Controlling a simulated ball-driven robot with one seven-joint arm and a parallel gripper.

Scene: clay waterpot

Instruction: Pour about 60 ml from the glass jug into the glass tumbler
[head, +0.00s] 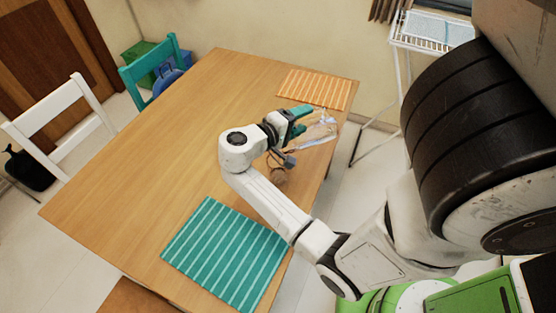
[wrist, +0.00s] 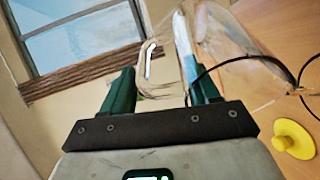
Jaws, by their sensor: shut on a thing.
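My gripper (head: 303,120), with teal fingers, is shut on the clear glass jug (head: 321,131) above the right side of the table. The jug is tilted well over in the head view. In the wrist view my gripper (wrist: 163,78) has its fingers either side of the jug's handle, and the jug's clear body (wrist: 232,45) is to the right. I cannot tell the liquid level in either.
The wooden table (head: 150,185) bears an orange striped mat (head: 318,88) at the back and a teal striped mat (head: 223,255) in front. Chairs stand at the left, a white wire rack (head: 425,32) at the back right. A yellow round object (wrist: 293,139) shows in the wrist view. The table's left half is clear.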

